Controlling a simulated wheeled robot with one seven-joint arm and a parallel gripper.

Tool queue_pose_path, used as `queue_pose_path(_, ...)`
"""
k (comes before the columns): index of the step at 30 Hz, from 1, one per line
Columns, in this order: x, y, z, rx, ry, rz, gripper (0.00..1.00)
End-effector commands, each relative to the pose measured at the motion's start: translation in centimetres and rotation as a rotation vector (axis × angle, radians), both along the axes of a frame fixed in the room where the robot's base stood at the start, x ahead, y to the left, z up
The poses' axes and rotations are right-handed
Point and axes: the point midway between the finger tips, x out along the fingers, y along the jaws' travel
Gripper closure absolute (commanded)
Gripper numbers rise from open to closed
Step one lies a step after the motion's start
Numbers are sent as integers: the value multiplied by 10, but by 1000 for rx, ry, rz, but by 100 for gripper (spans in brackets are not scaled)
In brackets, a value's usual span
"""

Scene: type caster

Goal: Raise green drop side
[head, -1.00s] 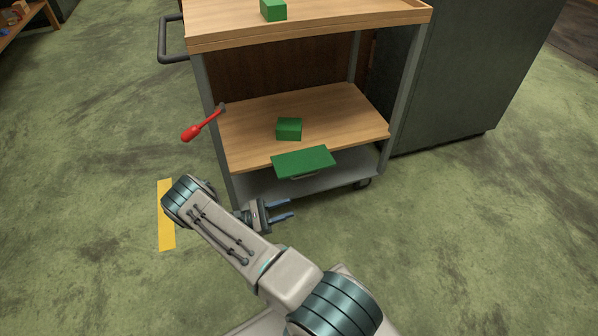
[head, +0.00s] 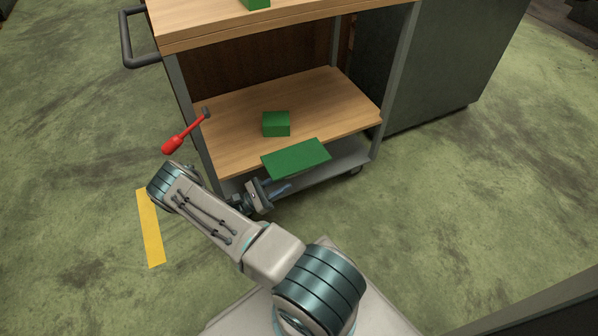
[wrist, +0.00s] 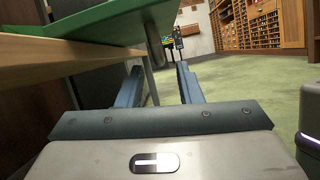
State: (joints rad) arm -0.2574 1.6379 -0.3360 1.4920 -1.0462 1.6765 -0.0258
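The green drop side (head: 296,158) is a flat panel at the front edge of the cart's lower wooden shelf (head: 235,110). It sticks out toward me and slopes down a little. In the wrist view the green panel (wrist: 100,22) spans the upper left, with a grey handle bar (wrist: 156,42) hanging from its underside near the fingertips. My gripper (head: 287,187) is low at the cart's front, just below the panel. In the wrist view my gripper (wrist: 160,75) has its two blue fingers apart with nothing clearly between them. Whether they touch the bar cannot be told.
A green block (head: 276,124) sits on the lower shelf behind the panel. A red-handled hammer (head: 185,132) hangs at the cart's left post. A grey bottom tray (head: 345,158) lies under the panel. A dark cabinet (head: 440,70) stands right. Floor at left is open.

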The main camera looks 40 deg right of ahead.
Motion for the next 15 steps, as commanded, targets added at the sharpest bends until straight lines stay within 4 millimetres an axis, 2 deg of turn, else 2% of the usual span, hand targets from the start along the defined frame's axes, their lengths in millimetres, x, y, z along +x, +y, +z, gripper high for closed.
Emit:
queue_pose_path(1, -4, -11, 3, 0, 1, -6, 67)
queue_pose_path(6, -13, -40, 16, 1, -1, -6, 67)
queue_pose_path(10, -17, -56, 22, 1, 0, -7, 67)
queue_pose_path(15, -20, -65, 26, 0, -1, -5, 67)
